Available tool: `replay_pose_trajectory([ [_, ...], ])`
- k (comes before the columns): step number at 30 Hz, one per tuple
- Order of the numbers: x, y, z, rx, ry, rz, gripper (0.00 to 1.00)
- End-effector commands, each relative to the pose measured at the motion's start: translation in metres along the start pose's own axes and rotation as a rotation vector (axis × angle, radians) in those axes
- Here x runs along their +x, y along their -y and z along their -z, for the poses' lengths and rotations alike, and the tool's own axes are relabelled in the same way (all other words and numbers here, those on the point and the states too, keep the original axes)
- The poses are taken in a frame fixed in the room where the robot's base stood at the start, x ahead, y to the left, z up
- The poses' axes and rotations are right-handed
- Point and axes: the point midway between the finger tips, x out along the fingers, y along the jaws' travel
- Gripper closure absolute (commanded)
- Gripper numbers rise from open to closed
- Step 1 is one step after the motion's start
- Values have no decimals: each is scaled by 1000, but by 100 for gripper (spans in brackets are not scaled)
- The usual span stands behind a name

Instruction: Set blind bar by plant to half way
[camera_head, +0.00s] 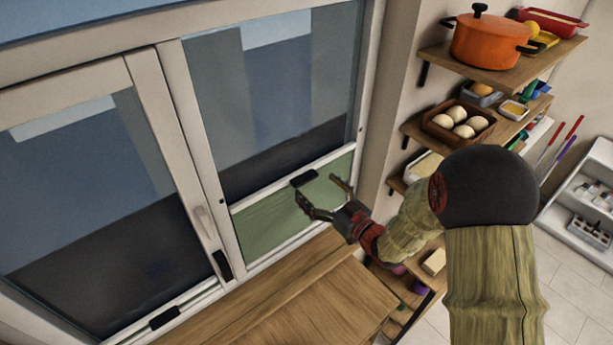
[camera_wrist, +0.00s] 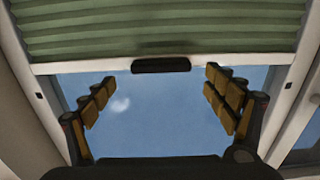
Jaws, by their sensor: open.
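A green pleated blind (camera_head: 290,198) covers the lower part of the right window pane, with a pale bar (camera_head: 262,194) along its upper edge. A black handle (camera_head: 303,179) sits mid-bar. In the wrist view the blind (camera_wrist: 150,32), bar (camera_wrist: 90,66) and handle (camera_wrist: 160,65) show across the top. My gripper (camera_head: 322,190) is open and empty in front of the blind, close to the handle. In the wrist view the handle lies between the spread fingertips (camera_wrist: 160,78), with no finger seen touching it. No plant is visible.
The left pane has a similar bar with a black handle (camera_head: 164,318) at its bottom. A window latch (camera_head: 207,226) sits between the panes. A wooden worktop (camera_head: 310,300) lies below. Shelves at right hold an orange pot (camera_head: 490,42) and a tray of round items (camera_head: 440,125).

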Motion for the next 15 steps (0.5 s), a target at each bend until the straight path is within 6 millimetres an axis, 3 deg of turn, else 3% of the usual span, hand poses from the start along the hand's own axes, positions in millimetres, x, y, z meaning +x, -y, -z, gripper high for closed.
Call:
replay_pose_trajectory([
  [7, 38, 1, 1, 0, 1, 2, 14],
  [15, 54, 0, 0, 0, 2, -1, 14],
])
